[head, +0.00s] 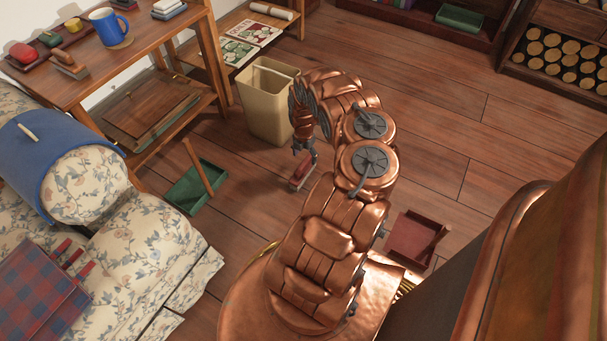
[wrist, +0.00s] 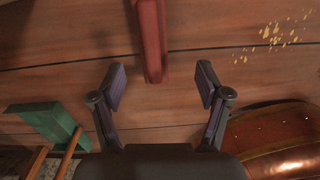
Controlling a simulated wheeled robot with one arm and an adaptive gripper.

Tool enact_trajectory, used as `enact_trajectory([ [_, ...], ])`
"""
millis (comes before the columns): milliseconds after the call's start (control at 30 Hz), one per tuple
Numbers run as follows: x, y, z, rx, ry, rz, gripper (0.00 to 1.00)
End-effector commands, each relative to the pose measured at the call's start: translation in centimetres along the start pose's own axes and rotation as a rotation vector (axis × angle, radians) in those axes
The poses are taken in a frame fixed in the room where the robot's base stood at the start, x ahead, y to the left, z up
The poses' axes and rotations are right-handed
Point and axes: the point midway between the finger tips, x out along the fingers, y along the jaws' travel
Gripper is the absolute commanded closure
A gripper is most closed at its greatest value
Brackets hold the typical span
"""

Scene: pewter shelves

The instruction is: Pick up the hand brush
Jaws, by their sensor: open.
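A red hand brush (head: 300,172), with a paler strip along its lower side, is at floor level under my gripper in the head view. In the wrist view the long red brush (wrist: 150,38) runs down from the top edge, and its near end lies between the lines of the two fingers. My gripper (wrist: 161,78) is open and empty, with a finger on each side of that end and clear gaps between. In the head view my gripper (head: 304,157) points down above the brush, and its fingers are small and partly dark. I cannot tell the exact height gap.
A green dustpan (head: 183,195) with an upright wooden handle lies left, and a red-brown dustpan (head: 410,240) lies right of my arm. A cream bin (head: 266,112) stands just behind the brush. Yellowish crumbs (wrist: 285,30) dot the floor. A floral sofa (head: 130,235) fills the left.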

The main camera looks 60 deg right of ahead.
Motion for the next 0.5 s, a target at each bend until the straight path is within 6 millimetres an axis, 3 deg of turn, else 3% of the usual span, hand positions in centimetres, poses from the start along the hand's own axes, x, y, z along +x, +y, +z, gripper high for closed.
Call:
enact_trajectory([
  [500,4.4,0.7,-0.3,-0.039,0.015,0.037,0.24],
])
